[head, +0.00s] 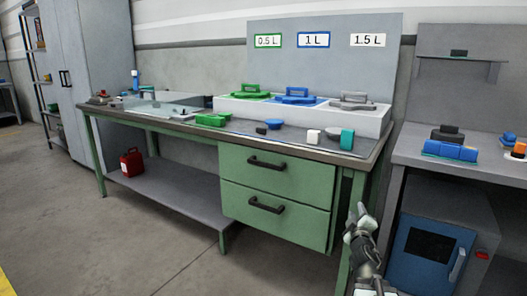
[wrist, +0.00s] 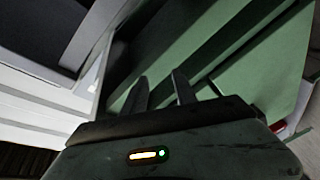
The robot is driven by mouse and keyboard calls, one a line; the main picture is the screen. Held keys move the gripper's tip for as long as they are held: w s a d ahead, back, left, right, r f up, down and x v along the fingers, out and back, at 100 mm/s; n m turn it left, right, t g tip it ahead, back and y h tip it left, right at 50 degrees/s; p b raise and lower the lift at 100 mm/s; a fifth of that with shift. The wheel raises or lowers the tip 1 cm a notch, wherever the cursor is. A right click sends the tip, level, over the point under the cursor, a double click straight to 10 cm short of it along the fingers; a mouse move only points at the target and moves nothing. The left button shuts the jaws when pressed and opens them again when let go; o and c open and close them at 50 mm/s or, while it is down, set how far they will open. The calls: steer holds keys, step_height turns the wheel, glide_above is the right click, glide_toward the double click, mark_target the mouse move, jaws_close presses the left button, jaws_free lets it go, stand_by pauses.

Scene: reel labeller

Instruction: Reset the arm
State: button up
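My gripper (head: 360,212) is raised at the lower right in the head view, in front of the green workbench's right end. In the wrist view its two dark fingers (wrist: 161,90) stand apart with nothing between them. The fingers point toward a green panel (wrist: 215,65) in the wrist view. No object is in my grip.
The workbench (head: 150,116) bears green, blue and grey reel-like pieces in a white rack (head: 370,122) and small blocks in front. Its drawers (head: 275,190) are shut. A grey side table (head: 460,172) with a blue-doored box (head: 428,250) stands right. Floor is clear at left.

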steer(key=s+a+f+m+g+y+p, duration=0.1)
steer(key=s+a+f+m+g+p, duration=0.15)
steer(key=a+f+g, duration=0.4)
steer(key=s+a+f+m+g+y+p, duration=0.15)
steer(key=a+f+m, duration=0.25)
steer(key=a, duration=0.5)
steer(key=s+a+f+m+g+y, duration=0.1)
steer(key=s+a+f+g, duration=0.15)
steer(key=s, duration=0.35)
steer(key=s+a+f+g+y+b, duration=0.1)
steer(key=s+a+f+g, duration=0.1)
steer(key=s+f+g, duration=0.3)
steer(key=s+a+m+g+y, duration=0.1)
steer(key=s+a+g, duration=0.15)
steer(key=s, duration=0.35)
step_height(320, 180, up, 38)
steer(key=t+p, duration=0.1)
steer(key=p, duration=3.7)
steer(key=shift+f, duration=0.2)
steer(key=shift+w, duration=0.1)
steer(key=shift+a, duration=0.1)
